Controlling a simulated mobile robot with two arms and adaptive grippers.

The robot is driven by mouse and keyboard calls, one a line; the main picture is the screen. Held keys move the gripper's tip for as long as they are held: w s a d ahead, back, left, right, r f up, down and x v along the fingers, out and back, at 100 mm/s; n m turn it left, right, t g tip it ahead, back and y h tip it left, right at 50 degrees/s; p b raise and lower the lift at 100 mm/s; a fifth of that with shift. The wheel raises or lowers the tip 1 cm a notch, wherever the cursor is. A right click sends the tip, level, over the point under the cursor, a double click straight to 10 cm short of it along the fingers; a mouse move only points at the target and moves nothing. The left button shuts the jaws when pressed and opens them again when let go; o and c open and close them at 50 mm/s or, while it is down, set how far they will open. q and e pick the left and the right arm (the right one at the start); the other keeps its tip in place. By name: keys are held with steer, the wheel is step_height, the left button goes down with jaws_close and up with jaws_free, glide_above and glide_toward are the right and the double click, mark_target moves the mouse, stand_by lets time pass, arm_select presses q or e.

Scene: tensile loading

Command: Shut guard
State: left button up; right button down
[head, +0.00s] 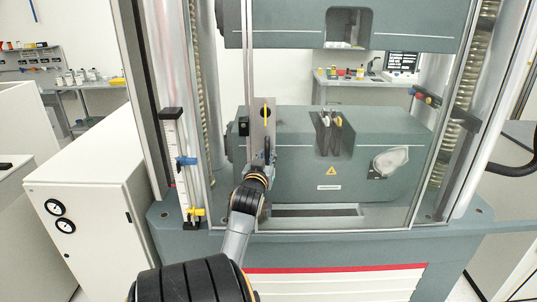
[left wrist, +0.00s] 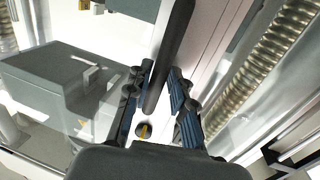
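The guard is a clear panel in a thin metal frame (head: 249,60) on the front of the test machine. Its left edge stands apart from the machine's left column, with a gap between. A metal plate (head: 258,125) with a yellow-marked hole is at that edge. My left gripper (head: 265,158) is at this plate. My right gripper is in neither view.
Behind the guard are a grey lower block (head: 290,180) and an upper crosshead (head: 290,30). A white scale with blue and yellow clips (head: 186,161) stands on the left column. A white cabinet (head: 90,190) is at the left.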

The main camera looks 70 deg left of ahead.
arm_select(q)
steer(key=shift+o, duration=0.5)
steer(key=shift+s+r, duration=0.2)
steer(key=v, duration=1.2)
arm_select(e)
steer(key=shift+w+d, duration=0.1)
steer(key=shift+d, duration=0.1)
